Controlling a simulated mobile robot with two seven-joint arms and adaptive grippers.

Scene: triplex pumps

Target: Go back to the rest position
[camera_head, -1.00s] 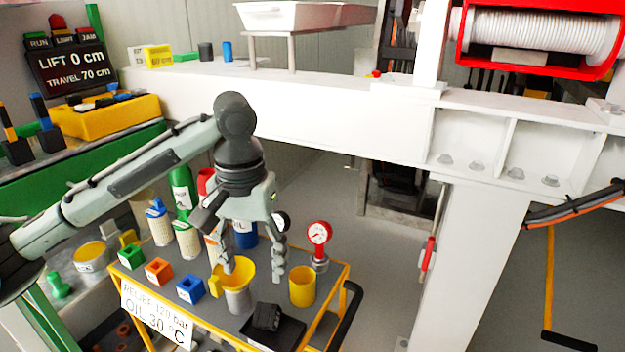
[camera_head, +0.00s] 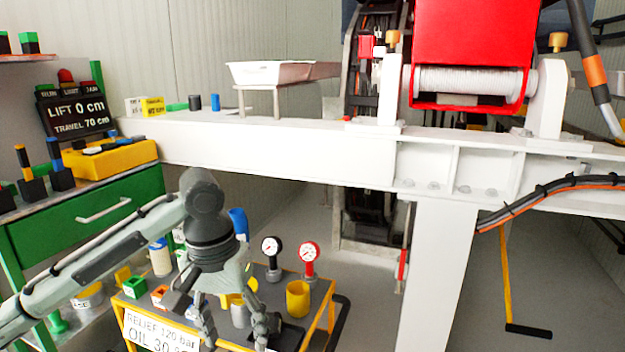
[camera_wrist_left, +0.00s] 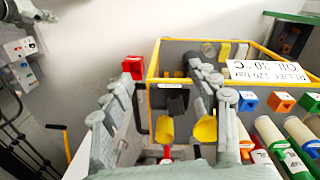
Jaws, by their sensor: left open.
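Behind the gripper in the head view, a yellow funnel (camera_head: 250,287) and a grey cup (camera_head: 240,312) on the cart are partly hidden. A yellow cup (camera_head: 298,298) stands to the right. I cannot tell the gap between fingertips and the cart items. My right gripper does not show in the head view.
A red gauge (camera_head: 309,253) and a black gauge (camera_head: 271,247) stand on the cart. A white beam (camera_head: 290,162) crosses behind, with a white post (camera_head: 437,270) to the right. A green drawer cabinet (camera_head: 90,215) is at left. Grey floor (camera_head: 365,300) lies between cart and post.

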